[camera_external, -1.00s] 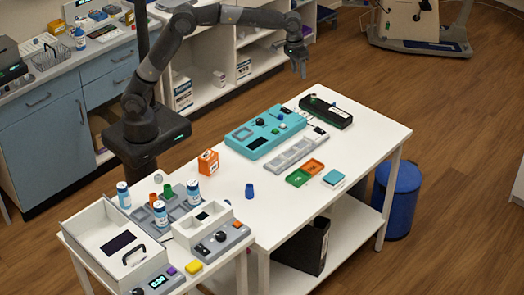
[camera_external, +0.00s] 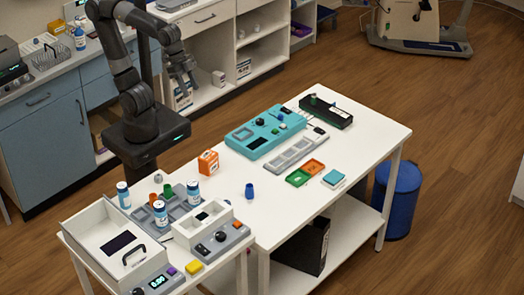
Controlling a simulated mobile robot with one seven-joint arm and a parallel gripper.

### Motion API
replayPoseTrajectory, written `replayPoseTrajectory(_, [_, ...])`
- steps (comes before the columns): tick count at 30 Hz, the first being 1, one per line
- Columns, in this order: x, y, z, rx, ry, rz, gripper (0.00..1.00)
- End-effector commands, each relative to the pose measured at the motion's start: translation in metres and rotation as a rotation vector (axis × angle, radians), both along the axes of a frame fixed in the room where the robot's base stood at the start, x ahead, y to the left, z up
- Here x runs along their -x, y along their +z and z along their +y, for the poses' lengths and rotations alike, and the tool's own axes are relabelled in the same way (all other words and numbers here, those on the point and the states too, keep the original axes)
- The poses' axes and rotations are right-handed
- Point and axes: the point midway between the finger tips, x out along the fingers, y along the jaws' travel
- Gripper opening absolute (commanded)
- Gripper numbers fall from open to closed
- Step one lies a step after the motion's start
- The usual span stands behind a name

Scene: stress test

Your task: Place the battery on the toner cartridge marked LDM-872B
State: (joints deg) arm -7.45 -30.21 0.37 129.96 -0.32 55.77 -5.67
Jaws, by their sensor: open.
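A long black box (camera_external: 338,117), which looks like the toner cartridge, lies at the far right end of the white table. Its marking is too small to read. A small greenish upright piece (camera_external: 312,98) shows at its left end; I cannot tell whether this is the battery. My gripper (camera_external: 186,86) is open and appears empty. It hangs in front of the white shelves, left of the table and well apart from the black box.
A teal device (camera_external: 247,144) and a grey compartment tray (camera_external: 283,163) lie beside the black box. An orange box (camera_external: 208,163), a blue cup (camera_external: 249,191) and green and orange trays (camera_external: 298,178) stand nearer. A blue bin (camera_external: 396,200) stands right. The table's front is partly clear.

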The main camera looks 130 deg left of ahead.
Motion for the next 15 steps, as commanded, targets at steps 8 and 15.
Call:
replayPoseTrajectory(8, [0.058, -0.039, -0.037, -0.048, -0.195, -0.054, 0.45])
replayPoseTrajectory(15, [0.067, -0.047, -0.042, -0.057, -0.228, -0.062, 0.45])
